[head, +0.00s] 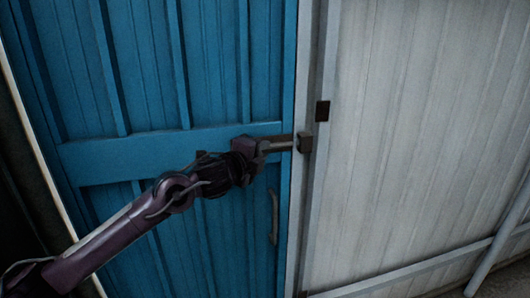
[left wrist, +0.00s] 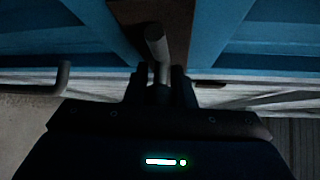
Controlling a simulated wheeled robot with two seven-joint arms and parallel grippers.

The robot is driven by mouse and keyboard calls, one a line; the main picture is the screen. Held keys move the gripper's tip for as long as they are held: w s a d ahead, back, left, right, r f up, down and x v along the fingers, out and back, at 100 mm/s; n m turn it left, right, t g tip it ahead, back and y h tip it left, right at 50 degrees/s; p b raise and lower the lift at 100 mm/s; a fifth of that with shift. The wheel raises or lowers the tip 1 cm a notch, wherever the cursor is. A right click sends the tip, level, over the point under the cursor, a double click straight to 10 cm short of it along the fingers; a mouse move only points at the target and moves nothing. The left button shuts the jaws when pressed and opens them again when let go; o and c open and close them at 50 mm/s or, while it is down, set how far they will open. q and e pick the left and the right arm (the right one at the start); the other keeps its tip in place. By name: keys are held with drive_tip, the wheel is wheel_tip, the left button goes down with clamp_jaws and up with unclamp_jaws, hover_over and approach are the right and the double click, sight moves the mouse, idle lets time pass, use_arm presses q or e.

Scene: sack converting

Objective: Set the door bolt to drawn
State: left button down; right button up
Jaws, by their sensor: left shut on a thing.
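The door bolt (head: 282,143) is a grey bar lying across the right edge of the blue door (head: 150,155). Its right end meets a dark keeper (head: 304,142) on the pale door frame, so it bridges the gap. My left gripper (head: 262,147) is at the bolt's left part and hides much of it. In the left wrist view, my left gripper (left wrist: 160,88) is shut on the bolt's handle, a grey rod (left wrist: 156,42) that stands out between the fingers. A brown backing (left wrist: 175,20) shows behind it. My right gripper is in neither view.
A grey pull handle (head: 273,216) sits on the door below the bolt; in the left wrist view a bent handle (left wrist: 62,80) shows at left. A white ribbed wall (head: 420,130) stands at right.

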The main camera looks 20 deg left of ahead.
use_arm(q)
drive_tip(key=c, duration=1.5)
unclamp_jaws()
drive_tip(key=shift+a+f, duration=0.2)
drive_tip(key=shift+o, duration=1.2)
drive_tip(key=shift+s+a+r, duration=0.1)
drive_tip(key=shift+a, duration=0.05)
drive_tip(key=shift+s+b, duration=0.3)
drive_tip(key=shift+s, duration=0.2)
drive_tip(key=b+v, duration=0.1)
drive_tip(key=v, duration=0.5)
drive_tip(key=shift+s+b, duration=0.3)
drive_tip(key=shift+b, duration=0.1)
drive_tip(key=shift+a+r, duration=0.15)
drive_tip(key=shift+a, duration=0.05)
